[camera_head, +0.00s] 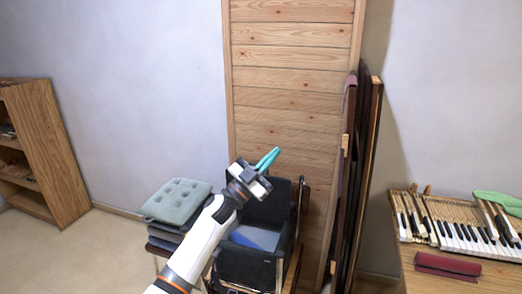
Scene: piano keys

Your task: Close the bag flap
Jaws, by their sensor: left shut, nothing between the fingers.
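A dark grey bag (246,266) stands at the lower middle, with something blue (256,237) showing in its opening. Its dark flap (279,196) appears to stand up at the back, partly hidden by my left arm. My left gripper (270,158) has teal fingers and is shut and empty. In the picture it shows above the bag, with its fingertips pointing up and right; whether it touches the flap I cannot tell. My right gripper is not in view.
A stack of cushions (177,201) is left of the bag. Wooden boards (360,170) lean at the plank panel (290,60) on the right. A bench with piano keys (460,228) is at the far right, a wooden shelf (52,150) at the far left. Floor at left is clear.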

